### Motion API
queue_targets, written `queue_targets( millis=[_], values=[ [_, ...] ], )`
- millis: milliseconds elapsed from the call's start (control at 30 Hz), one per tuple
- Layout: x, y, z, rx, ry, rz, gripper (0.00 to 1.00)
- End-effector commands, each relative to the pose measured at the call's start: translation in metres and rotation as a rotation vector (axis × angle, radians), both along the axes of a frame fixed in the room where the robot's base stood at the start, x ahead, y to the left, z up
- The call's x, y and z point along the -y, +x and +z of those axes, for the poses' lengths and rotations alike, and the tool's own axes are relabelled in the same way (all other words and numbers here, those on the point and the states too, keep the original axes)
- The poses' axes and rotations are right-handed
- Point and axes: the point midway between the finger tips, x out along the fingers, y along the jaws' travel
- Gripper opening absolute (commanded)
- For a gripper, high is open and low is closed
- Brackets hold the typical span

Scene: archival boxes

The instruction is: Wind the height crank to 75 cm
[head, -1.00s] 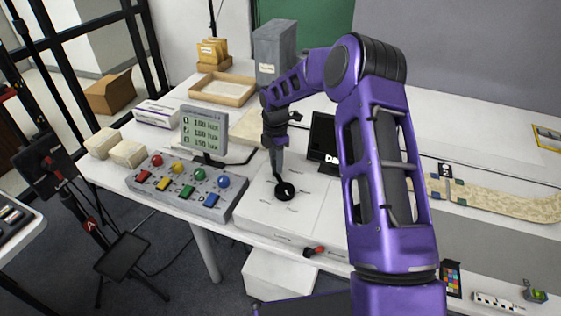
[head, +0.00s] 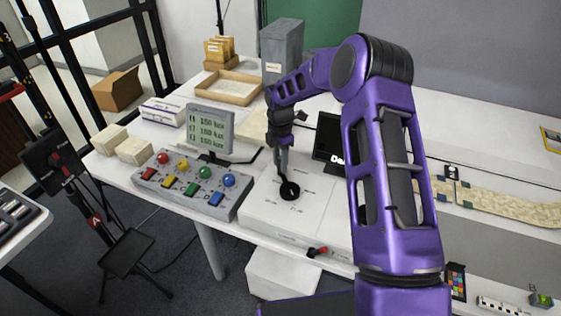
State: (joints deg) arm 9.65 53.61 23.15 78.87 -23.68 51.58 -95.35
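A black round crank or dial (head: 289,191) sits on top of a low white box (head: 268,212), with small marks around it too small to read. My gripper (head: 284,177) points down at it from above and behind. Its fingertips are at or very near the part's upper left side; whether they grip it cannot be told. A small red-ended handle (head: 318,251) sticks out at the front of the table, below the box. I cannot tell for certain which of the two is the height crank.
A grey button console (head: 193,187) and a display with blurred lines (head: 210,130) stand left of the box. A black screen (head: 327,138) is behind, partly hidden by my arm. A grey file box (head: 283,48) and wooden tray (head: 229,89) stand at the back.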

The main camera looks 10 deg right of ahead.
Motion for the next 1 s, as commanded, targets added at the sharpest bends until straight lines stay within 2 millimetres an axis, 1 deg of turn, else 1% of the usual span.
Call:
queue_targets(
  millis=[33,167,267,500,700,833,900,1000],
  values=[
    [-0.002,-0.009,-0.009,-0.028,0.0,0.002,0.58],
    [-0.001,-0.008,0.002,-0.025,-0.001,0.001,0.58],
    [0.0,-0.006,0.021,-0.017,0.0,0.001,0.58],
    [0.001,-0.003,0.083,-0.005,0.0,-0.001,0.58],
    [0.001,-0.003,0.131,0.0,0.0,0.0,0.58],
    [0.0,-0.003,0.154,0.002,0.001,0.0,0.58],
    [0.0,-0.002,0.163,0.002,0.001,0.0,0.58],
    [0.0,-0.003,0.17,0.0,0.001,0.0,0.58]
  ],
)
